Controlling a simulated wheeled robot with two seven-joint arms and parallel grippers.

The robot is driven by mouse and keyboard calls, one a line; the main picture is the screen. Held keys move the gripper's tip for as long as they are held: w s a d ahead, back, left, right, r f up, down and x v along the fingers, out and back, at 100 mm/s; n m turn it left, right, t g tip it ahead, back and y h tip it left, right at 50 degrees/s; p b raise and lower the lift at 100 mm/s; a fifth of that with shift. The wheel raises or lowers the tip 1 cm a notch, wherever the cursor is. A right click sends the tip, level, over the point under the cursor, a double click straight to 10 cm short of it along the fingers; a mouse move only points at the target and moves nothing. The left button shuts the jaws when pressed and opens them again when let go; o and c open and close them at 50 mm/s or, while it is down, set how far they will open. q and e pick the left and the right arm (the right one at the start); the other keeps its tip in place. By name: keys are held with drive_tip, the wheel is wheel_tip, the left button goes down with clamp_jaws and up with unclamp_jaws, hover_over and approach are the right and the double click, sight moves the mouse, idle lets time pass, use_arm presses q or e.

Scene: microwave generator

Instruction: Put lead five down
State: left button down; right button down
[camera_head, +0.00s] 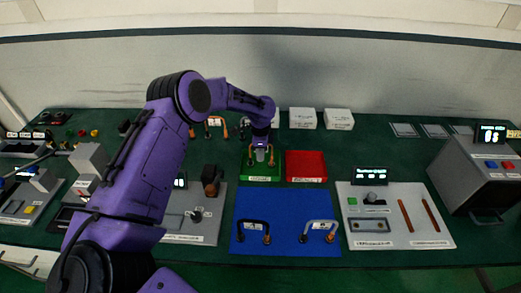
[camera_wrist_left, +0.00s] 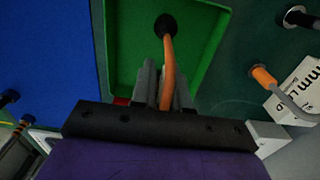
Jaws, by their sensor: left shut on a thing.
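My left gripper (camera_head: 261,153) is over the green tray (camera_head: 248,171) in the middle of the table. In the left wrist view its two grey fingers (camera_wrist_left: 164,92) are shut on an orange lead (camera_wrist_left: 170,72). The lead has a black end (camera_wrist_left: 166,25), seen against the floor of the green tray (camera_wrist_left: 122,50). I cannot tell whether that end touches the tray. The lead's tag and far end are hidden, so its number cannot be read. My right gripper is not in view.
A red tray (camera_head: 305,166) lies right of the green one. White boxes (camera_head: 338,119) stand behind. A panel (camera_head: 395,195) and a microwave-like unit (camera_head: 480,176) are at right.

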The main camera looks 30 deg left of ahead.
use_arm(q)
drive_tip(key=shift+s+d+f, duration=0.1)
drive_tip(key=shift+f, duration=0.05)
drive_tip(key=c, duration=1.1)
unclamp_jaws()
drive_tip(key=shift+r, duration=0.55)
wheel_tip(320, 180, up, 11)
drive_tip(key=b, duration=0.3)
drive_tip(key=shift+f+b, duration=0.1)
drive_tip(key=shift+b, duration=0.2)
drive_tip(key=shift+r, duration=0.3)
